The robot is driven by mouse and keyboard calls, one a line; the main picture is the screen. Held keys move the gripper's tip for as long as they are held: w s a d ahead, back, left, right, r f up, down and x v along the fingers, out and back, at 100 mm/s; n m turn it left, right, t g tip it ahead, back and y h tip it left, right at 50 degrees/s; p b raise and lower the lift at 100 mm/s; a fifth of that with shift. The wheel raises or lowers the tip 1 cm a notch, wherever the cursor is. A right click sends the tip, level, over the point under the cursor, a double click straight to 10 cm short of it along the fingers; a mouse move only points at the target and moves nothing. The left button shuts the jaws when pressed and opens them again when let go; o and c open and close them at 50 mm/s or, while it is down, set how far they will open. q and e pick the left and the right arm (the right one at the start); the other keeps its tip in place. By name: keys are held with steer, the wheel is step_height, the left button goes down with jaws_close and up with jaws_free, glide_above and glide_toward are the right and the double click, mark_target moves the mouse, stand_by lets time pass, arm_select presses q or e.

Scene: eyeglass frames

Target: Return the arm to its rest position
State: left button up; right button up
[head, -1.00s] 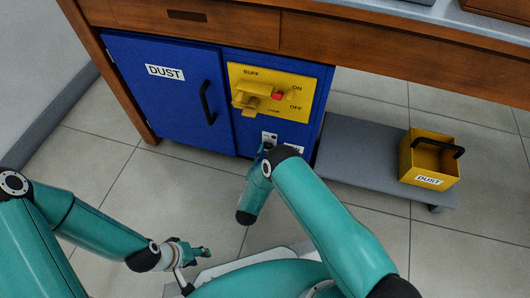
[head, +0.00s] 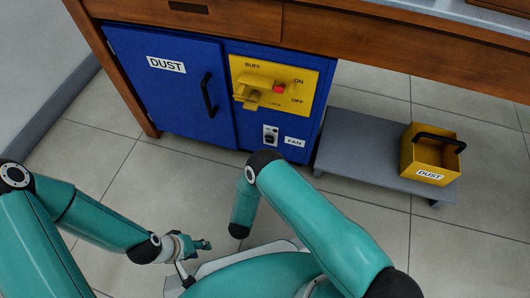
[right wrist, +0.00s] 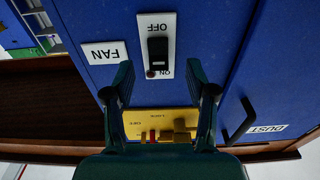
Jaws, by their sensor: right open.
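My right arm bends in front of the blue cabinet in the head view; its gripper is hidden there. In the right wrist view my right gripper (right wrist: 164,88) is open and empty, its two fingers apart. Beyond the fingers, that view shows the black fan switch (right wrist: 157,52) on its grey plate, upside down. The fan switch (head: 270,134) also shows in the head view, clear of the arm. My left gripper (head: 200,245) hangs at the lower left over the floor, apart from everything; its jaw opening is too small to judge.
The blue cabinet (head: 215,140) has a DUST door with a black handle and a yellow buff panel (head: 305,68). A yellow dust bin (head: 416,158) stands on a low grey shelf (head: 350,150) at the right. A wooden bench (head: 380,47) overhangs the back. Open tiled floor lies in front.

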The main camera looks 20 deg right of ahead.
steer(key=shift+s+a, duration=0.35)
steer(key=shift+s, duration=0.05)
steer(key=shift+d, duration=0.1)
steer(key=s+r+n+g+y+p, duration=0.2)
steer(key=s+r+g+y+p, duration=0.2)
steer(key=s+g+y, duration=0.55)
steer(key=s+r+n+g+y+p, duration=0.35)
steer(key=s+g+y, duration=0.2)
steer(key=s, duration=0.65)
step_height(320, 180, up, 38)
steer(key=p, duration=3.7)
steer(key=shift+w+a+f+m+p, duration=0.25)
steer(key=shift+w+a+m+p, duration=0.05)
steer(key=shift+w+m+p, duration=0.1)
